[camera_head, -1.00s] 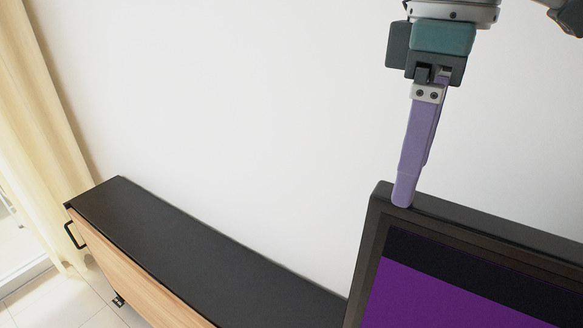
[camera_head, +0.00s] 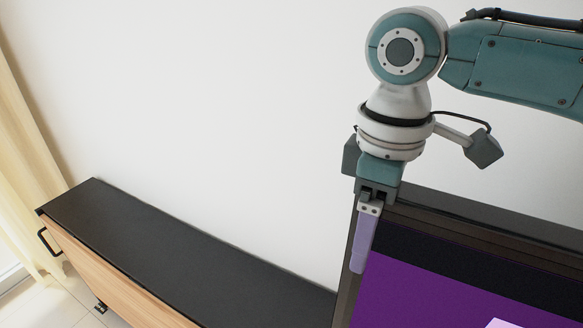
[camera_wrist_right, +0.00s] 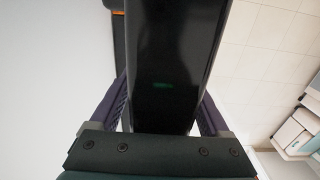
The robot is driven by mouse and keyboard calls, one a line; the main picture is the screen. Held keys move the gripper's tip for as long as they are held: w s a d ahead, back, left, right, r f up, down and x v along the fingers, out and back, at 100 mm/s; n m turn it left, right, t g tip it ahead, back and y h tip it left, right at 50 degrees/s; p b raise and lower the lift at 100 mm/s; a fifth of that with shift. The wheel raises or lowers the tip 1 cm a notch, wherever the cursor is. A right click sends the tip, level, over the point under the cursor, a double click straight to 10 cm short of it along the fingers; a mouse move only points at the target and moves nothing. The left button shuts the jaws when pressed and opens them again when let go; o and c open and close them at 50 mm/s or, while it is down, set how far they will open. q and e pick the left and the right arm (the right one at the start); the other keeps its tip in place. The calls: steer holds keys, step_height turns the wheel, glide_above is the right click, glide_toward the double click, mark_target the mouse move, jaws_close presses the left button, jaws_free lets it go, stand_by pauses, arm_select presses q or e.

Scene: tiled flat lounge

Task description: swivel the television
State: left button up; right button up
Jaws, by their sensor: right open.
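The television (camera_head: 470,275) stands at the right of the head view, with a dark frame and a purple screen. Its lower part is out of the picture. My right gripper (camera_head: 358,268) points down at the television's upper left edge. One purple finger shows in front of the frame; the other is hidden. In the right wrist view the dark television edge (camera_wrist_right: 172,45) lies between the two open fingers of this gripper (camera_wrist_right: 165,95). I cannot tell whether either finger touches it. My left gripper is not in view.
A long low cabinet (camera_head: 190,245) with a black top and wooden front runs along the white wall (camera_head: 200,90). Its visible top is bare. A cream curtain (camera_head: 25,170) hangs at the left. Shelves (camera_wrist_right: 298,130) show at the right of the wrist view.

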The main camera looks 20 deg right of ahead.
steer(key=shift+c, duration=0.2)
jaws_close()
stand_by(0.5)
stand_by(0.7)
